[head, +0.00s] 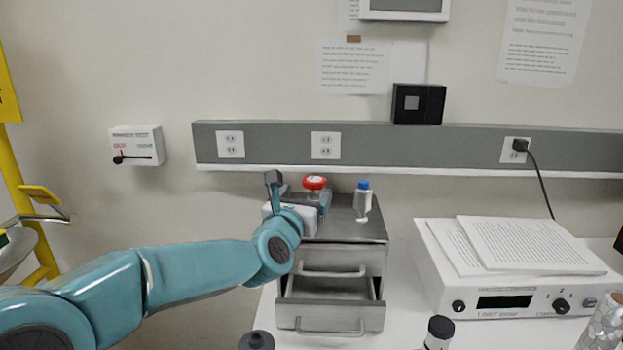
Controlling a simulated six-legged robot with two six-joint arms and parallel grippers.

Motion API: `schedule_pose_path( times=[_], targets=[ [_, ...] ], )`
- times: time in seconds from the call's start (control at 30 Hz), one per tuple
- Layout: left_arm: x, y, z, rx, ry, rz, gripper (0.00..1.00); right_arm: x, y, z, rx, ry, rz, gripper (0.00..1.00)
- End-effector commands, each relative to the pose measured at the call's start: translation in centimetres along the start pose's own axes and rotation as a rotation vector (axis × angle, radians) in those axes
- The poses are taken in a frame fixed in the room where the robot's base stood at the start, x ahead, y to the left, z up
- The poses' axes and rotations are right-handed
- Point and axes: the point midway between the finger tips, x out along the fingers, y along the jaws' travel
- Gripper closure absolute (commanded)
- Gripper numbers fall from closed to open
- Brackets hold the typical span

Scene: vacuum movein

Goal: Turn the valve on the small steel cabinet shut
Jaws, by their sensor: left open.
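The small steel cabinet (374,232) stands on the white bench against the wall. A red round knob (315,182) with a white mark, which looks like the valve, shows above its back left part. My left gripper (325,199) reaches in from the left over the cabinet top. It is open, close in front of the red knob. The gripper and wrist hide the valve's lower part, and I cannot tell whether the fingers touch it. My right gripper is not in view.
A blue-capped bottle (362,201) stands on the cabinet top, right of the gripper. The cabinet's lower drawer (332,313) is pulled out. A white instrument (520,295) with papers on it stands at the right. A black-capped bottle (439,333) stands in front.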

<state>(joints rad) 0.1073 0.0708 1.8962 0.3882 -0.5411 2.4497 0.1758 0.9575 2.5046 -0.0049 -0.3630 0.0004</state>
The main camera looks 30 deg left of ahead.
Motion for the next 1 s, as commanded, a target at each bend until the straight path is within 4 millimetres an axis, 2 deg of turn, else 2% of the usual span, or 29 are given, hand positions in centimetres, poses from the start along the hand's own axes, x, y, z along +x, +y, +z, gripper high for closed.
schedule_pose_path(
  times=[0.1, 0.3, 0.47, 0.7, 0.73, 0.8, 0.9, 1.0],
  targets=[
    [2.8, 0.2, 0.3, 0.001, 0.002, 0.002, 0.18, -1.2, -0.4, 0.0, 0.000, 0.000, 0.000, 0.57],
    [5.8, 0.4, 0.2, -0.001, 0.001, 0.002, 0.18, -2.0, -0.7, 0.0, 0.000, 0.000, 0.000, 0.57],
    [6.7, 0.4, 0.1, 0.000, 0.000, 0.002, 0.18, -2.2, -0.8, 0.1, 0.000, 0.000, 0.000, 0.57],
    [6.7, 0.4, 0.0, 0.000, 0.000, 0.001, 0.18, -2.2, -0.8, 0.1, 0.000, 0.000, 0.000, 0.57],
    [6.7, 0.4, 0.0, 0.000, 0.000, 0.001, 0.24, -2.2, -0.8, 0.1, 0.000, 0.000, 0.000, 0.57],
    [6.7, 0.4, 0.0, 0.000, 0.000, 0.001, 0.47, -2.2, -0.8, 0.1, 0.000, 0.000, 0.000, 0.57],
    [6.7, 0.4, 0.0, 0.000, 0.000, 0.001, 0.74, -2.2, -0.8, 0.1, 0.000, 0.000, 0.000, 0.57],
    [6.7, 0.4, 0.0, 0.000, -0.001, 0.001, 0.74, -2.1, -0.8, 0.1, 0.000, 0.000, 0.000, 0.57]
  ],
)
